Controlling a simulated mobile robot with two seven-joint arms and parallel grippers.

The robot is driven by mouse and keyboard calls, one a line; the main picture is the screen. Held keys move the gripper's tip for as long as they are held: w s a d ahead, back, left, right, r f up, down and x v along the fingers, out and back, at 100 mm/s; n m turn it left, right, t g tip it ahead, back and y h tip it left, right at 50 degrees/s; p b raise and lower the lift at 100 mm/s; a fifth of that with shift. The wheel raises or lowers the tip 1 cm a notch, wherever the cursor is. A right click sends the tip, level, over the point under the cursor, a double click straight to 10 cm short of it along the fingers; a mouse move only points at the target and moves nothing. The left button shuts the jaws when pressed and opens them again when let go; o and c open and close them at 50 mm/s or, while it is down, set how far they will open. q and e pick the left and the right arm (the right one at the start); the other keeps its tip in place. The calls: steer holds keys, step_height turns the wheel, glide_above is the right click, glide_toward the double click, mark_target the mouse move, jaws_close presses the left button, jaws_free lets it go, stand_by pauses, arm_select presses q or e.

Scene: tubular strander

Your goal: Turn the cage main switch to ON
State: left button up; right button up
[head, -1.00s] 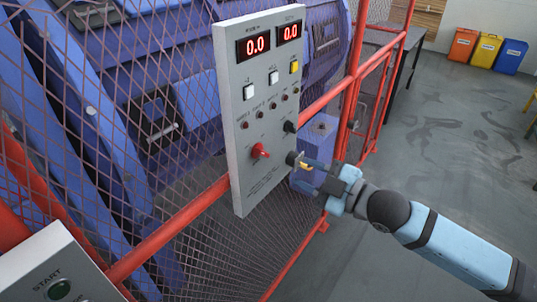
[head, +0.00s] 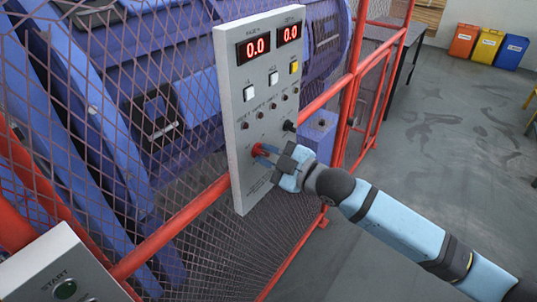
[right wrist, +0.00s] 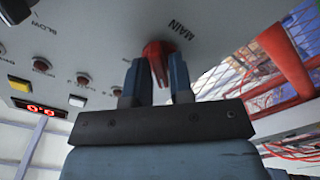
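The cage main switch is a red rotary handle (head: 258,150) low on the grey control panel (head: 243,190). In the right wrist view the red handle (right wrist: 157,60) sits beside the printed word MAIN. My right gripper (head: 268,154) is at the switch, with its two fingers (right wrist: 160,82) close together on either side of the handle. The fingers appear shut on it. The handle's tip points down between them in the wrist view. The head view hides part of the handle behind the fingers. My left gripper is not in view.
A black knob (head: 289,126) sits right of the switch. Buttons, small dark red lamps and two displays reading 0.0 are above. Red rails (head: 185,222) and mesh surround the blue machine. A START box (head: 55,270) stands lower left. The floor at right is open.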

jaws_close()
steer(key=shift+m, duration=0.3)
steer(key=m+p, duration=0.2)
steer(key=shift+m, duration=0.3)
steer(key=m+p, duration=0.1)
steer(key=m, duration=0.3)
steer(key=shift+m+p, duration=0.3)
steer(key=shift+p, duration=0.05)
steer(key=m+p, duration=0.1)
steer(key=m, duration=0.9)
steer(key=shift+p, duration=0.4)
steer(key=shift+o, duration=1.9)
jaws_free()
